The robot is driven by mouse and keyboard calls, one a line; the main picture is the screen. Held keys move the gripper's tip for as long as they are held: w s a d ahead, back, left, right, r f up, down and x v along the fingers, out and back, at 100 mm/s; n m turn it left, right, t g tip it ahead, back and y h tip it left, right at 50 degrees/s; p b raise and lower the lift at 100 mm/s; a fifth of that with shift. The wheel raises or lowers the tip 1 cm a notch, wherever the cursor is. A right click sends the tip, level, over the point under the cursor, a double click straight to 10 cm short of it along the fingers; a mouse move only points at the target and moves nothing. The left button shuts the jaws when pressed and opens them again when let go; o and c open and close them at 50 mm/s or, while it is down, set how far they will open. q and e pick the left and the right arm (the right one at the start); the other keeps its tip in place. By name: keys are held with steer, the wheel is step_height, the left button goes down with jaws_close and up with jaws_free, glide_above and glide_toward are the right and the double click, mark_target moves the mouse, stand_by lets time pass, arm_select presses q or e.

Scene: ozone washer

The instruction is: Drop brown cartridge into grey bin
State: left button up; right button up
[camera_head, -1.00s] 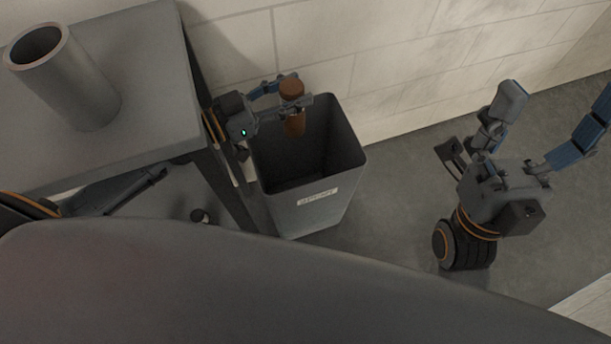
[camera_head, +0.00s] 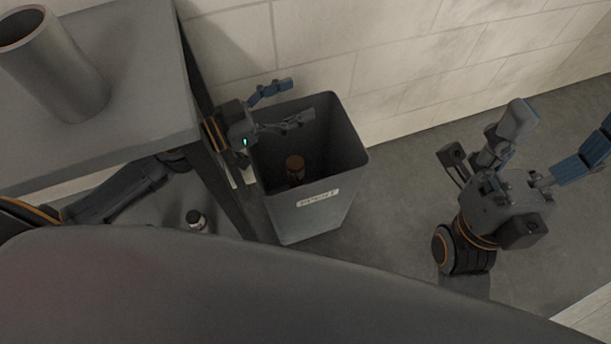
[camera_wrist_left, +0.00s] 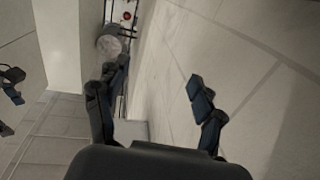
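The brown cartridge (camera_head: 295,168) is inside the grey bin (camera_head: 312,215), below its rim and apart from the fingers. My left gripper (camera_head: 300,103) is open and empty above the bin's opening. Its spread blue-tipped fingers also show in the left wrist view (camera_wrist_left: 160,90), with nothing between them. My right gripper (camera_head: 550,145) is at the right over the floor, its fingers spread wide and empty. The bin stands upright with a label on its front face.
A grey table (camera_head: 120,130) with a hollow grey cylinder (camera_head: 60,70) stands to the left of the bin. A small dark bottle-like object (camera_head: 197,220) is on the floor by the table. A pale block wall (camera_head: 400,60) is behind the bin. Floor right of the bin is clear.

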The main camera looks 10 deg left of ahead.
arm_select(q)
steer(key=v, duration=1.2)
steer(key=shift+s, duration=0.1)
stand_by(0.5)
